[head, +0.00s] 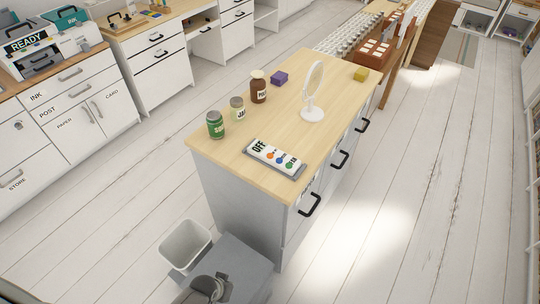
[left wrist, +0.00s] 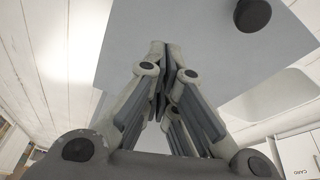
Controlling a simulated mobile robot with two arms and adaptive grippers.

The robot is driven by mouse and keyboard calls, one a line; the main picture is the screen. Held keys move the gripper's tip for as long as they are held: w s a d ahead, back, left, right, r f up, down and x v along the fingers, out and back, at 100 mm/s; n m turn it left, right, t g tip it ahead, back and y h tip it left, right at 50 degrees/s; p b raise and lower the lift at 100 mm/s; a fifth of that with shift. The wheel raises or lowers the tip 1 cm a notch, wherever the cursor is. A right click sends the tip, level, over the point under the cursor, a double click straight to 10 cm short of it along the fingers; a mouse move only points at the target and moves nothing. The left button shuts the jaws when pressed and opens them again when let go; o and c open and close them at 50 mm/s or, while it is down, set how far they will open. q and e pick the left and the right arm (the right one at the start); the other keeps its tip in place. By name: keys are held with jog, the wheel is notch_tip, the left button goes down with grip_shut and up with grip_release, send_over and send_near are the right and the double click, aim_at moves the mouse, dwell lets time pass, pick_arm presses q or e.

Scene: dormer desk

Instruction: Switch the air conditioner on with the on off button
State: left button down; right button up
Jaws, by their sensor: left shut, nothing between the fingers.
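A white and grey control panel (head: 254,155) lies on the wooden top of the island cabinet, near its front edge. Its display reads OFF, and a row of orange, blue and green round buttons runs to the right of it. The small button labels are too small to read surely. My left gripper (left wrist: 160,48) shows in the left wrist view with its fingers together and nothing between them. The panel is not in that view. I cannot make out the left gripper's fingertips in the head view. My right gripper is in neither view.
A white bin (head: 185,246) stands at the lower left. White floor is open on the right.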

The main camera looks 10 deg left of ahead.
pick_arm(q)
jog(key=w+d+r+t+h, duration=0.2)
jog(key=w+d+r, duration=0.2)
jog(key=w+r, duration=0.95)
notch_tip(320, 180, up, 29)
jog(key=n+t+h, duration=0.2)
jog(key=h, duration=0.1)
send_over(268, 153)
jog(key=shift+r, duration=0.15)
jog(key=shift+b, duration=0.3)
notch_tip(268, 153, down, 7)
jog(key=b, duration=0.7)
jog(key=shift+b, duration=0.3)
jog(key=shift+f, duration=0.9)
jog(key=shift+f, duration=0.2)
